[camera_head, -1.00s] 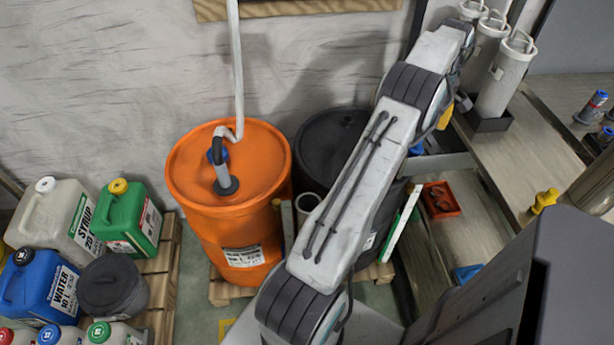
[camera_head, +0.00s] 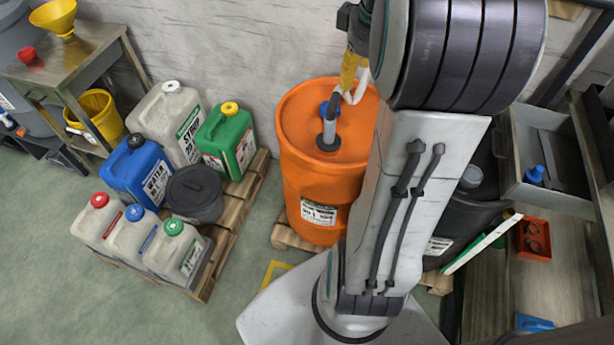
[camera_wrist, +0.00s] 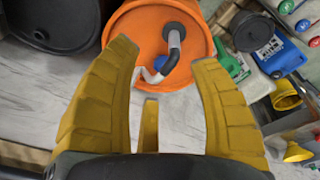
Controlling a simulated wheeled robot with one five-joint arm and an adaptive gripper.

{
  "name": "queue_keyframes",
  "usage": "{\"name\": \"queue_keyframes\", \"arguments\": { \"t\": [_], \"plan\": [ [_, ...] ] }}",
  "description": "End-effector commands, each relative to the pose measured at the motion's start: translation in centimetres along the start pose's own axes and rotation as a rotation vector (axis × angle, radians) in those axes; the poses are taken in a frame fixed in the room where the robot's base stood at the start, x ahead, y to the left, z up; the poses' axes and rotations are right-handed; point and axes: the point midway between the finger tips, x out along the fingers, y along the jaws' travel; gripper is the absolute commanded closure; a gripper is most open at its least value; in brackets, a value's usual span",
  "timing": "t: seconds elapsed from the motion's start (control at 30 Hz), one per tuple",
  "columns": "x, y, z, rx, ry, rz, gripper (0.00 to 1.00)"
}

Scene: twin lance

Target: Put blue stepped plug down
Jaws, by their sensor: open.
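A small blue piece (camera_head: 535,175), which looks like the blue stepped plug, stands in an open grey drawer or tray (camera_head: 565,200) at the right in the head view. Its steps are too small to make out. My gripper (camera_wrist: 165,52) is open in the wrist view, with nothing between its yellow fingers. In the head view part of my gripper (camera_head: 350,68) shows above the orange drum, well left of the blue piece and apart from it. My arm hides the rest of it. The wrist view does not show the blue piece.
The orange drum (camera_head: 300,180) with a pump pipe stands below my gripper. A black drum (camera_head: 470,215) is partly behind my arm. Several jugs stand on a pallet (camera_head: 225,235) at left. An orange tray (camera_head: 533,240) lies below the drawer. The floor at front left is clear.

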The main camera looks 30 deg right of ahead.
Motion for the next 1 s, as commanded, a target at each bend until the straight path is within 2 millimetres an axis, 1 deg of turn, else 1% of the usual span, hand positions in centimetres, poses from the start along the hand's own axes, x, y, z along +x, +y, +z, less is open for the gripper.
{"name": "queue_keyframes", "arguments": {
  "t": [0.03,0.07,0.1,0.2,0.3,0.4,0.5,0.63,0.77,1.0],
  "plan": [
    [-0.7,-3.7,0.7,-0.026,0.021,-0.008,0.44],
    [-0.9,-5.5,1.2,-0.031,0.031,-0.013,0.44],
    [-1.1,-7.7,2.0,-0.039,0.043,-0.020,0.44],
    [-1.3,-12.3,4.5,-0.053,0.073,-0.041,0.44],
    [-1.1,-15.7,7.2,-0.065,0.096,-0.064,0.44],
    [-0.6,-17.9,9.6,-0.074,0.111,-0.085,0.44],
    [-0.1,-19.2,11.5,-0.080,0.121,-0.101,0.44],
    [0.3,-20.1,12.9,-0.081,0.129,-0.114,0.44],
    [0.5,-20.4,13.4,-0.081,0.130,-0.119,0.44],
    [0.5,-20.4,13.4,-0.080,0.130,-0.119,0.44]
  ]
}}
